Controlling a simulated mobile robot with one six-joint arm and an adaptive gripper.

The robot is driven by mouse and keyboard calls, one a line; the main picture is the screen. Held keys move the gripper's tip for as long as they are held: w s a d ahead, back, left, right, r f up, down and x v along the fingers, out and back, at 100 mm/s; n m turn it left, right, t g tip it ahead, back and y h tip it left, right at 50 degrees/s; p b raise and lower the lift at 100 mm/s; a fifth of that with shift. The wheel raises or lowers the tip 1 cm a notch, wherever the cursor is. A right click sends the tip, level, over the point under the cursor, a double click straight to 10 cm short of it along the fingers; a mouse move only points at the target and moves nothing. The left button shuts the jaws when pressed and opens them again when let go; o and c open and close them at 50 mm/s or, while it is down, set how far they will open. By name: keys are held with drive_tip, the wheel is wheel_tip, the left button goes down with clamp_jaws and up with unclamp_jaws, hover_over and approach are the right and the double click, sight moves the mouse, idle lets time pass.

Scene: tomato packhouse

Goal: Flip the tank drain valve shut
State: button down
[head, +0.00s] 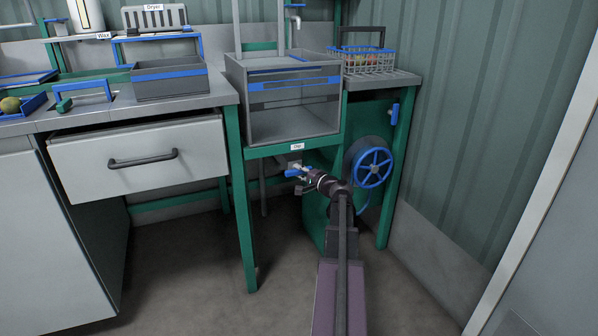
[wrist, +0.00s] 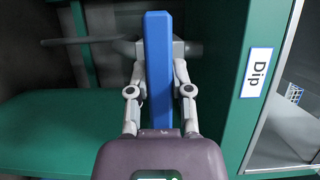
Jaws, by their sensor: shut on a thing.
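The clear-fronted tank (head: 295,122) stands in the green frame, with a "Dip" label (head: 297,147) beneath it. The drain valve's blue lever (head: 294,172) is just below the label and lies roughly level across the head view. In the wrist view the lever (wrist: 157,70) runs up and down the picture, across the grey pipe (wrist: 80,41). My gripper (head: 306,175) is at the lever. In the wrist view my gripper (wrist: 157,78) has one finger on each side of the lever and is shut on it. The fingers partly hide the valve body.
A blue handwheel on a hose reel (head: 372,167) is close to the right of my wrist. A green table leg (head: 246,215) stands left of the valve. A drawer (head: 140,155) is further left. The floor (head: 200,270) in front is clear.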

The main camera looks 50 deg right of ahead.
drive_tip(key=c, duration=0.5)
unclamp_jaws()
drive_tip(key=shift+s+a, duration=0.15)
drive_tip(key=shift+s, duration=2.85)
drive_tip(key=shift+s+a, duration=0.15)
drive_tip(key=shift+s, duration=2.85)
